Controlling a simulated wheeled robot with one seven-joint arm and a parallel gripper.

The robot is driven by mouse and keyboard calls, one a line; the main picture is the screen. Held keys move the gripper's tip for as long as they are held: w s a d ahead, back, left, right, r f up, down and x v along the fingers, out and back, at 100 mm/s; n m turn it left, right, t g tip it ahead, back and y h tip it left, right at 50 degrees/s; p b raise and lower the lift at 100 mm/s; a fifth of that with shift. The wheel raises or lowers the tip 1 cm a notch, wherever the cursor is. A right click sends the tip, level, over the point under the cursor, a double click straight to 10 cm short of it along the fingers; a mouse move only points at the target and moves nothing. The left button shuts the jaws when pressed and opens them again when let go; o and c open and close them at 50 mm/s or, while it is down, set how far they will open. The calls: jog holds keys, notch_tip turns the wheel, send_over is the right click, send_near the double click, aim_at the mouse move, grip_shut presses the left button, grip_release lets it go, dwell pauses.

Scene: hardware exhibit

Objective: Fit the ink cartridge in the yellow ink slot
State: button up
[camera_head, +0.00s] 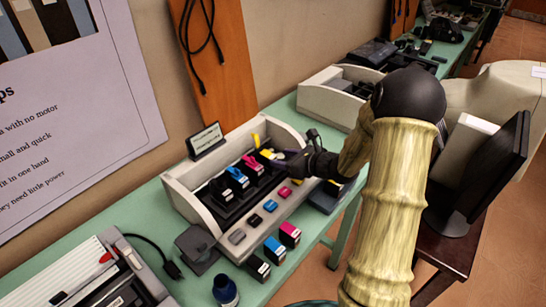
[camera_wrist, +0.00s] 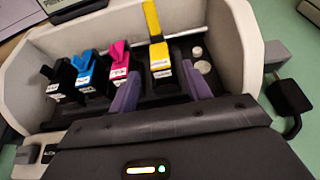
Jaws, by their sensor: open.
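The printer (camera_head: 180,187) is a cream open-topped housing on the green bench, with a dark row of ink slots inside. A yellow ink cartridge (camera_wrist: 160,62) with a white label stands at the right end of the row, in the yellow slot area. In the head view the yellow part (camera_head: 256,140) shows just left of my gripper. My gripper (camera_wrist: 163,92) is open, its two purple-grey fingers apart on either side of the cartridge's line, apparently not touching it.
Black (camera_wrist: 60,82), blue (camera_wrist: 89,72) and magenta (camera_wrist: 121,68) cartridges stand in the row. Loose black (camera_head: 258,268), blue (camera_head: 275,250) and magenta (camera_head: 290,235) cartridges stand on the bench in front. An ink bottle (camera_head: 225,291) is nearby. A monitor (camera_head: 490,170) stands right.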

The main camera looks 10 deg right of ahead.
jog(key=v, duration=0.5)
dwell(0.4)
jog(key=s+a+n+g, duration=0.1)
jog(key=a, duration=0.1)
jog(key=s+a+n+g, duration=0.1)
jog(key=s+a+n, duration=0.1)
jog(key=s+a+f+n+g+y, duration=0.1)
jog(key=s+a+n+g, duration=0.1)
jog(key=shift+s+a, duration=0.1)
jog(key=s+a+n+g, duration=0.1)
jog(key=s+n, duration=0.1)
jog(key=s+a+n+g+h, duration=0.1)
jog(key=s+n, duration=0.1)
jog(key=s, duration=0.1)
jog(key=s+a+f+n+g, duration=0.1)
jog(key=s+n, duration=0.1)
jog(key=n, duration=0.1)
jog(key=shift+s+a+g+h, duration=0.1)
jog(key=shift+s+g+h, duration=0.05)
jog(key=shift+g+h, duration=0.2)
jog(key=s+d+r+n+h, duration=0.2)
jog(key=s+n+h, duration=0.5)
jog(key=n, duration=0.9)
jog(key=shift+s+d+n, duration=0.4)
jog(key=shift+s, duration=0.2)
jog(key=shift+g, duration=0.25)
